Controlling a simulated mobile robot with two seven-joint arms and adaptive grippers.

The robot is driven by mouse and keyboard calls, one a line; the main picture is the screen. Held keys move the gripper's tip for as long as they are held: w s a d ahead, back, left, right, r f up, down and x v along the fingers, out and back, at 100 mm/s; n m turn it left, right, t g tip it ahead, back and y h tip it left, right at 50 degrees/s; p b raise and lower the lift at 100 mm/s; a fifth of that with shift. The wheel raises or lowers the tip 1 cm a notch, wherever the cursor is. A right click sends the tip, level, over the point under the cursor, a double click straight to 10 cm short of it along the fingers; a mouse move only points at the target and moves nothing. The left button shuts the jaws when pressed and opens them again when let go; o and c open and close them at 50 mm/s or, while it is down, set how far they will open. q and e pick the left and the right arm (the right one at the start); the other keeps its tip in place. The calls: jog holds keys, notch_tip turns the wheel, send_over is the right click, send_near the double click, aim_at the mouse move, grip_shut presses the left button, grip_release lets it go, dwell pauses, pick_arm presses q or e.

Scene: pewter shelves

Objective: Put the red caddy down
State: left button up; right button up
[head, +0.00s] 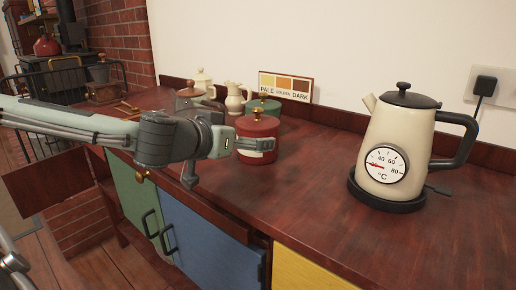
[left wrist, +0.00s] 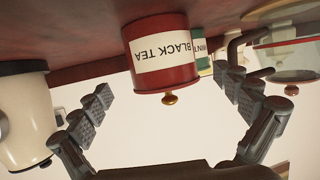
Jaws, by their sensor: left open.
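The red caddy (head: 257,127), with a gold knob on its lid, stands upright on the dark red wooden counter (head: 310,215). In the left wrist view, which is upside down, the caddy (left wrist: 165,72) shows its white BLACK TEA label. My left gripper (head: 232,162) is open at the caddy's near side, and one finger hides part of the label in the head view. In the left wrist view the fingers (left wrist: 168,92) are spread wide, with the caddy between them in the picture and visible gaps on both sides. My right gripper is not in view.
A green caddy (head: 263,105) stands just behind the red one. A cream kettle (head: 395,140) stands at right. The counter between the red caddy and kettle is clear.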

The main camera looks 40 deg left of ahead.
aim_at(250, 160)
pick_arm(q)
jog(key=shift+w+a+f, duration=0.1)
jog(key=shift+w+f, duration=0.2)
jog(key=shift+w, duration=0.25)
jog(key=shift+w+a+f, duration=0.1)
jog(key=shift+w+f, duration=0.05)
jog(key=shift+w, duration=0.15)
jog(key=shift+w+a, duration=0.1)
jog(key=shift+w, duration=0.1)
jog(key=shift+w+f, duration=0.2)
jog(key=shift+w, duration=0.3)
jog(key=shift+w+a+f, duration=0.1)
jog(key=shift+w+f, duration=0.3)
jog(key=shift+w, duration=0.1)
jog(key=shift+w+f+b, duration=0.1)
jog(key=shift+w+b, duration=0.3)
jog(key=shift+b, duration=0.05)
jog(key=shift+w+a+f, duration=0.1)
jog(key=shift+w+a, duration=0.15)
jog(key=shift+w, duration=0.05)
jog(key=shift+w+d+f+b, duration=0.1)
jog(key=shift+w+b, duration=0.25)
jog(key=shift+w, duration=0.35)
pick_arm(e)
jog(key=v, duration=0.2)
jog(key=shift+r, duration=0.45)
